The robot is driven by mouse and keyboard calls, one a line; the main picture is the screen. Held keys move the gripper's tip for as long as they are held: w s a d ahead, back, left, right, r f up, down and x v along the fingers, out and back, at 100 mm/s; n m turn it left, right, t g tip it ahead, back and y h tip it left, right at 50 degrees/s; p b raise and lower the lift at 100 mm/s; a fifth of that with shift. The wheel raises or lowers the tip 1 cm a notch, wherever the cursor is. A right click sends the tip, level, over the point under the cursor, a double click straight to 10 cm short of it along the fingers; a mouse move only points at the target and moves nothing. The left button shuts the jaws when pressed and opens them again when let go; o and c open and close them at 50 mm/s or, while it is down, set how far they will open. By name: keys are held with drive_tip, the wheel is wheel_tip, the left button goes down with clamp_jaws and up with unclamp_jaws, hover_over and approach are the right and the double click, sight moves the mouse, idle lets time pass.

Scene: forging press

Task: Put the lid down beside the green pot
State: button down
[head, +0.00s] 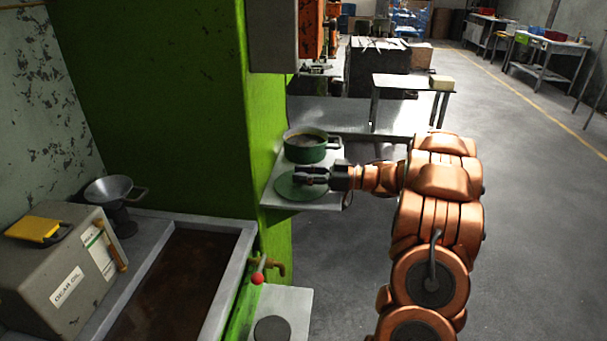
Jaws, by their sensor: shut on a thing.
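The green pot (305,152) stands open on a small light shelf (327,203) fixed beside the green machine column. It has a dark inside and a handle on its right. The green round lid (292,189) is flat, just in front of the pot, over the shelf's left front part. My gripper (308,175) reaches in from the right and is shut on the lid near its top middle. The fingers hide the grip point. I cannot tell whether the lid touches the shelf.
A grey oil box (62,270) with a yellow top and a metal funnel (115,190) stand at the left by a dark trough (180,280). A red-knobbed tap (258,278) sticks out below the shelf. Open floor lies to the right. A small table (412,84) stands behind.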

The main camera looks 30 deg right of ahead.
drive_tip(key=shift+f, duration=0.1)
drive_tip(key=c, duration=0.9)
unclamp_jaws()
